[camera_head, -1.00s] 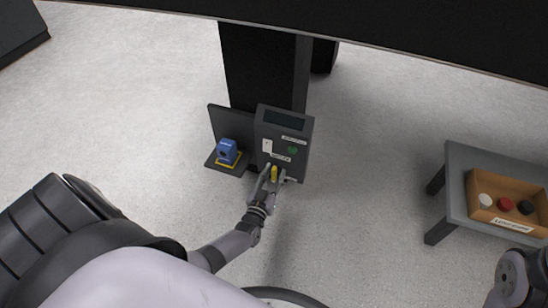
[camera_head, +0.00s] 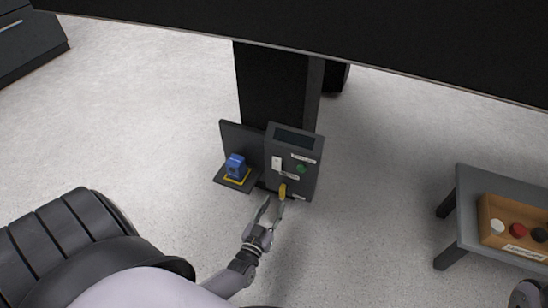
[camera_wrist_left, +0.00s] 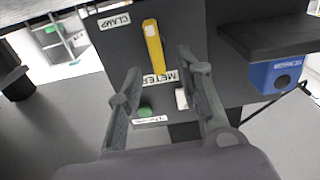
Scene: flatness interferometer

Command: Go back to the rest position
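My left gripper (camera_head: 272,206) is open and empty in the head view, just below and in front of the dark grey instrument box (camera_head: 304,174). The yellow lever (camera_head: 282,191) on the box's lower front is just beyond its fingertips. In the left wrist view my left gripper (camera_wrist_left: 160,68) has its two fingers spread, with the yellow lever (camera_wrist_left: 153,47) beyond them and not held. A CLAMP label (camera_wrist_left: 114,21) is beside the lever. My right gripper is out of view; only a piece of my right arm shows at the head view's bottom right corner.
A blue device (camera_head: 235,167) sits on a yellow-marked shelf left of the box. A black column (camera_head: 275,80) and tabletop (camera_head: 300,40) stand behind. A grey side table (camera_head: 466,195) at right holds a wooden tray (camera_head: 490,236) with several coloured knobs. Floor around my left gripper is clear.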

